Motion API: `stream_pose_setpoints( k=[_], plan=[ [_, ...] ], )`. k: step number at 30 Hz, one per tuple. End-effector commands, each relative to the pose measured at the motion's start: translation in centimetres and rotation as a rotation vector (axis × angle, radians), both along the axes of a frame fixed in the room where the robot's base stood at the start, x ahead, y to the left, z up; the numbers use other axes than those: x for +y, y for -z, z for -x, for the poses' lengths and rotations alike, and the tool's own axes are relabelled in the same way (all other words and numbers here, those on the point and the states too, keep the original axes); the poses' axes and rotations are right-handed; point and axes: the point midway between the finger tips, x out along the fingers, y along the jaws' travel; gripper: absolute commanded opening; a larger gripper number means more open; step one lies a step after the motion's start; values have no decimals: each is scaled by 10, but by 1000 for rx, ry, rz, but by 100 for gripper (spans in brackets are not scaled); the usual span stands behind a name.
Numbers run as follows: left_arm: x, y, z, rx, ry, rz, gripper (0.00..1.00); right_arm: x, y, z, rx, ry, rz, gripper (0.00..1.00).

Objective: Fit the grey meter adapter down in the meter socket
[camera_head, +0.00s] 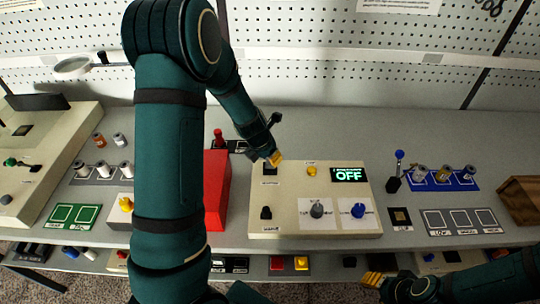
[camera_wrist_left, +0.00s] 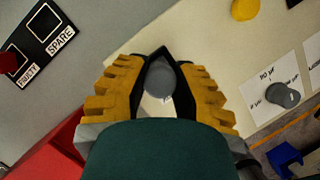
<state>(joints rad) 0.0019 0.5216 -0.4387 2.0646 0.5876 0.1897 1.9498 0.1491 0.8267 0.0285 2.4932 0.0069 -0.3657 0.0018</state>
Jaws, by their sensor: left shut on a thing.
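My left gripper (camera_head: 275,157) reaches down over the upper left of the cream panel (camera_head: 340,228). In the left wrist view its yellow fingers (camera_wrist_left: 160,80) are shut around a round grey piece (camera_wrist_left: 159,79), seen end-on, which appears to be the meter adapter. A black square socket (camera_head: 270,169) on the panel lies just below the fingertips in the head view; its label is too small to read. Whether the piece touches the socket is hidden. My right gripper (camera_head: 373,279) is low at the front, and its jaw opening is unclear.
The panel carries a yellow knob (camera_head: 311,171), a grey knob (camera_head: 317,209), a blue knob (camera_head: 358,210), a black post (camera_head: 265,212) and a display reading OFF (camera_head: 349,175). A red box (camera_head: 216,185) stands close on its left. A blue rack (camera_head: 440,179) is to the right.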

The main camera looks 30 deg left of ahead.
Motion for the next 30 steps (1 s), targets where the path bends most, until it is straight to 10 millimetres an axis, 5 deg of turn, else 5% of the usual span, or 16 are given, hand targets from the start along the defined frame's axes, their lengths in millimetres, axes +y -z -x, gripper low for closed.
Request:
stream_pose_setpoints(
  k=[8,9,11,23,30],
  plan=[
    [0,7,0,0,1,0,0,0,6,0,0,0,0,47],
    [0,7,0,0,1,0,37,0,5,0,0,0,0,47],
    [0,6,0,0,1,0,55,0,5,0,0,0,0,47],
    [0,2,1,-1,2,0,55,0,5,0,0,0,0,47],
    [1,-26,11,-4,4,-2,55,0,5,0,0,0,0,47]
  ],
)
